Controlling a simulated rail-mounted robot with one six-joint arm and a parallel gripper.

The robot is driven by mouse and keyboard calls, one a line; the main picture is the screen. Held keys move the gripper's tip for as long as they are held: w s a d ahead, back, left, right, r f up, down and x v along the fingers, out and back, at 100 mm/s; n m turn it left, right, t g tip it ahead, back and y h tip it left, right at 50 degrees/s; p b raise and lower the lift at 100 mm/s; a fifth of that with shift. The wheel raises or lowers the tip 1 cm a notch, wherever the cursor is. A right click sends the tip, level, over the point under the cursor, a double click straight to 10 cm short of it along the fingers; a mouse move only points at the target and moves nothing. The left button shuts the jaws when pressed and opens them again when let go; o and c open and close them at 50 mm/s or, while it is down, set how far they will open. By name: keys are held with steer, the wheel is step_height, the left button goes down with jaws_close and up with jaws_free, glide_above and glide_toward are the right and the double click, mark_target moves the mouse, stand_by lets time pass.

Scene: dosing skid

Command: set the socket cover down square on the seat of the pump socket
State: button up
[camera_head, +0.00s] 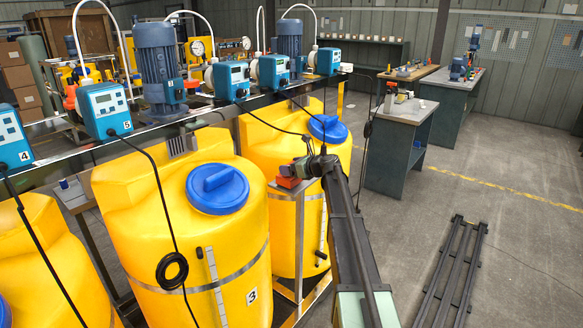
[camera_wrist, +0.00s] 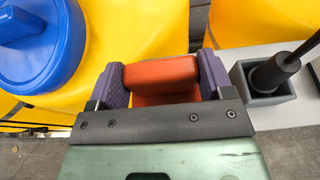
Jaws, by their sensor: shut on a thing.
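My gripper (camera_wrist: 161,76) has its two purple fingers closed on the sides of an orange-red block (camera_wrist: 160,68), which I take to be the socket cover. A darker red face shows below its top, close to my gripper. In the head view the red piece (camera_head: 288,183) is at the end of my arm, over a narrow pale shelf beside the yellow tanks. I cannot tell whether it touches anything underneath. To the right in the wrist view, a dark grey open box (camera_wrist: 262,98) holds a black tapered piece (camera_wrist: 272,76) with a rod or cable rising from it. No pump socket seat is clearly visible.
Yellow tanks (camera_head: 165,235) with blue lids (camera_head: 217,190) stand close on the left. A pale shelf (camera_wrist: 296,113) carries the grey box. Blue pumps (camera_head: 104,108) and hanging cables line the rail behind. Open floor with a dark rail (camera_head: 452,270) is on the right.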

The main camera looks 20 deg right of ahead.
steer(key=shift+f+b, duration=0.4)
steer(key=shift+f, duration=0.1)
steer(key=o, duration=0.9)
steer(key=shift+o, duration=0.2)
steer(key=p+v, duration=0.3)
steer(key=v, duration=0.8)
steer(key=shift+w, duration=0.1)
